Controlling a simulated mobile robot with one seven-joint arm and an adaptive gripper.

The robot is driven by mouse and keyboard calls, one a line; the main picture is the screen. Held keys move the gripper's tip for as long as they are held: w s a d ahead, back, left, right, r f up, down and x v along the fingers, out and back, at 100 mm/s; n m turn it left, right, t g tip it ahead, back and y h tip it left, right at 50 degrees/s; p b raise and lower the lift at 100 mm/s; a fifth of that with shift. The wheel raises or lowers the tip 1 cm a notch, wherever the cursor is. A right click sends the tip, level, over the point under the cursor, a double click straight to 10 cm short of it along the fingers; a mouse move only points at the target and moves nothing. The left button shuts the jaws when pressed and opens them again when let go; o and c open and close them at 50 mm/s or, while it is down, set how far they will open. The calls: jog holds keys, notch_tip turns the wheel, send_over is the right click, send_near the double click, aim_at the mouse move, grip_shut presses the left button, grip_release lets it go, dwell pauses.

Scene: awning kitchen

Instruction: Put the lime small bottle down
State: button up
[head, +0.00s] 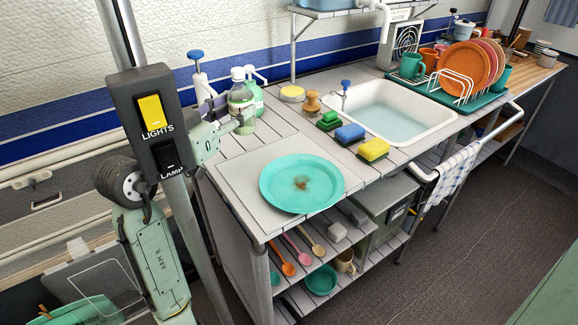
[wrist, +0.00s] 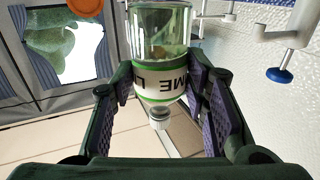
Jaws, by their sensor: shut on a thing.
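The lime small bottle (head: 241,98) is clear with a green label band and a pale cap. It stands roughly upright at the back left end of the counter in the head view. My gripper (head: 226,116) is shut on it from the left. In the wrist view the bottle (wrist: 163,88) sits between both finger pads, with the label letters upside down and the white cap at the lower end. I cannot tell whether its base touches the counter (head: 262,140).
A green pump bottle (head: 256,92) is close behind the lime bottle. A teal plate (head: 301,184) lies on the counter front. A sponge (head: 373,150), brushes and a sink (head: 395,112) are to the right. A post with a switch box (head: 150,120) stands in front of my arm.

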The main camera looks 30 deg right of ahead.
jog(key=shift+s+d+f, duration=0.15)
jog(key=shift+s+f, duration=0.1)
jog(key=shift+s, duration=0.05)
notch_tip(320, 180, down, 9)
jog(key=shift+f+p, duration=0.1)
jog(key=shift+p, duration=0.5)
jog(key=shift+f+b, duration=0.2)
jog(key=shift+b, duration=0.1)
jog(key=o, duration=1.1)
jog(key=shift+r, duration=0.15)
